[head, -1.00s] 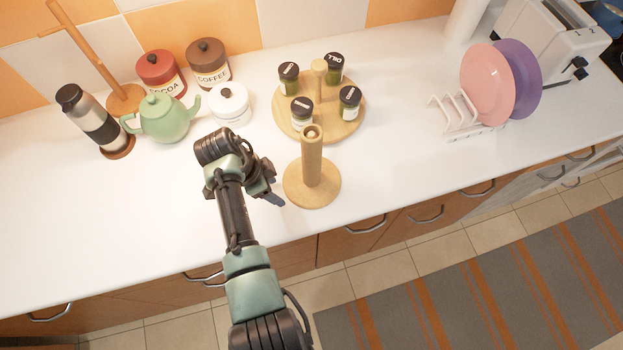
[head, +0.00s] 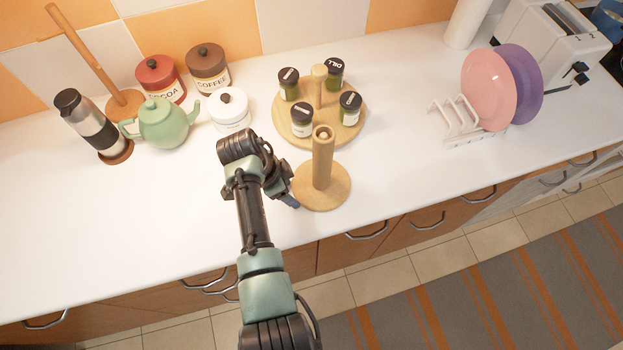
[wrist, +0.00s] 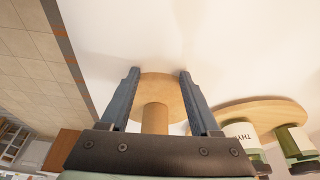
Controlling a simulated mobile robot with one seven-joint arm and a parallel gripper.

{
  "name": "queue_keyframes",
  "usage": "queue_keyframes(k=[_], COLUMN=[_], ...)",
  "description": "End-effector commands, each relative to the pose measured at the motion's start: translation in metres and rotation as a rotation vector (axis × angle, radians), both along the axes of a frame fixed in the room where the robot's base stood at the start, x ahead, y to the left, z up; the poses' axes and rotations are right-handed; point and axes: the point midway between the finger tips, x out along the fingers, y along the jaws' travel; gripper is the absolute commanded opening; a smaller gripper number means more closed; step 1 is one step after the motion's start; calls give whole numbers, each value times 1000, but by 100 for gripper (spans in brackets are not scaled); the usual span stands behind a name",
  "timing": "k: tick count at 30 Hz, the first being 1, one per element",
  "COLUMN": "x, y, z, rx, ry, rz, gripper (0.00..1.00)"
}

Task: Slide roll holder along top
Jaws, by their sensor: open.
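The roll holder, a wooden post on a round wooden base (head: 333,196), stands upright on the white countertop near its front edge. My gripper (head: 289,190) is low at the left side of the holder, level with its base. In the wrist view, the open fingers (wrist: 158,90) lie on either side of the holder's base and post (wrist: 155,118). No firm grip shows, and I cannot tell whether a finger touches it.
A round wooden rack (head: 351,117) with several spice jars stands just behind the holder. A teapot (head: 163,124) and canisters are at the back left. A plate rack (head: 456,121) with pink and purple plates is to the right. The counter between the holder and plate rack is clear.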

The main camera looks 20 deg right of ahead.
Motion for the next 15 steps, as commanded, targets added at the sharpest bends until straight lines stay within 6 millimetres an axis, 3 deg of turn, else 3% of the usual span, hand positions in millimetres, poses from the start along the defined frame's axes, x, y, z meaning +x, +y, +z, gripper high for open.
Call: queue_keyframes(k=[15], x=[4], y=[-38], z=[-1], rx=[-1], ry=[-1], rz=[-3], gripper=[62])
